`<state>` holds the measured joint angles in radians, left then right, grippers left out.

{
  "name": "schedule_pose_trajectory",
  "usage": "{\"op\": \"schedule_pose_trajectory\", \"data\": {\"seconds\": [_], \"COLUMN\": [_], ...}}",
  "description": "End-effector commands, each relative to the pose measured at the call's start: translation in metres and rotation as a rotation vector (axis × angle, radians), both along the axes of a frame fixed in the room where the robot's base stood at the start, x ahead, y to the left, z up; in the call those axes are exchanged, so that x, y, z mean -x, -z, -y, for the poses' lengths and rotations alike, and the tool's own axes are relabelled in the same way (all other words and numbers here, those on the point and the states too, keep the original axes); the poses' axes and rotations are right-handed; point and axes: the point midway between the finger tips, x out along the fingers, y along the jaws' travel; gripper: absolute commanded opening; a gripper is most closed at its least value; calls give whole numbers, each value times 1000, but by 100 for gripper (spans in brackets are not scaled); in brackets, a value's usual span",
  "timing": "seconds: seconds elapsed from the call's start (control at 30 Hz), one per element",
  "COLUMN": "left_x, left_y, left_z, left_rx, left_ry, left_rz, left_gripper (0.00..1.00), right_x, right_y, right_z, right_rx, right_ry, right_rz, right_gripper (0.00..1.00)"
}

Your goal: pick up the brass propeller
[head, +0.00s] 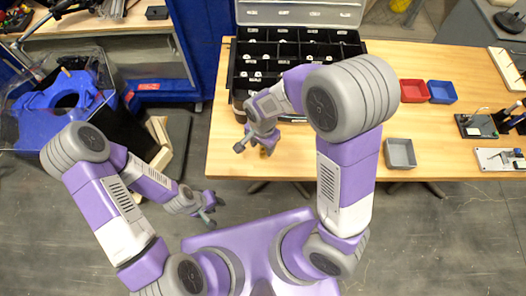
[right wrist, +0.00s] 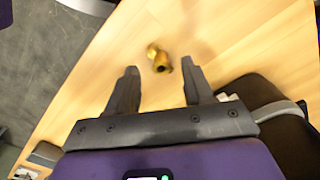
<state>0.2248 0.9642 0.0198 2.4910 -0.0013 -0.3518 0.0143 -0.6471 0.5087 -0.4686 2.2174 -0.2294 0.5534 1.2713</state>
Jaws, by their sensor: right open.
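The brass propeller (right wrist: 160,60) lies on the wooden table (right wrist: 210,25). In the right wrist view it sits ahead of my right gripper (right wrist: 158,68), roughly centred between the two fingertips. The gripper is open and empty, and whether the fingers are level with the propeller I cannot tell. In the head view the right gripper (head: 254,147) is over the table's front edge, and a small brass bit of the propeller (head: 264,153) shows beside its fingers, the rest hidden. My left gripper (head: 211,209) hangs over the floor left of the table; its opening is too small to judge.
A black compartment organizer (head: 290,50) with small parts stands just behind the right gripper. Red (head: 413,91), blue (head: 441,92) and grey (head: 400,153) bins are to the right. A tank with a blue part (head: 65,100) stands at left. The table's front middle is mostly clear.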

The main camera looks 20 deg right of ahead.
Motion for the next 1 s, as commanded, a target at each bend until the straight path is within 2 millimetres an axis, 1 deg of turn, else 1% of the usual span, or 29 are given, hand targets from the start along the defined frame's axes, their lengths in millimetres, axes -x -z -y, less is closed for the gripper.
{"op": "schedule_pose_trajectory", "data": {"seconds": [0.03,0.1,0.33,0.37,0.4,0.67,0.7,1.0], "left_x": [0,0,0,0,0,0,0,0], "left_y": [7,9,8,8,8,8,8,7], "left_z": [0,0,0,0,0,0,0,0], "left_rx": [0,0,0,0,0,0,0,0], "left_ry": [0,0,0,0,0,0,0,0], "left_rz": [0,0,0,0,0,0,0,0], "left_gripper": [37,37,37,37,37,37,37,37], "right_x": [1,1,0,0,0,0,0,0], "right_y": [12,19,19,19,19,19,19,16], "right_z": [0,0,0,0,0,0,0,-1], "right_rx": [2,1,0,0,0,-1,-1,-1], "right_ry": [0,0,-1,-1,-1,-1,-1,-1], "right_rz": [-4,-2,0,0,0,1,1,2], "right_gripper": [52,52,52,48,42,2,0,0]}}
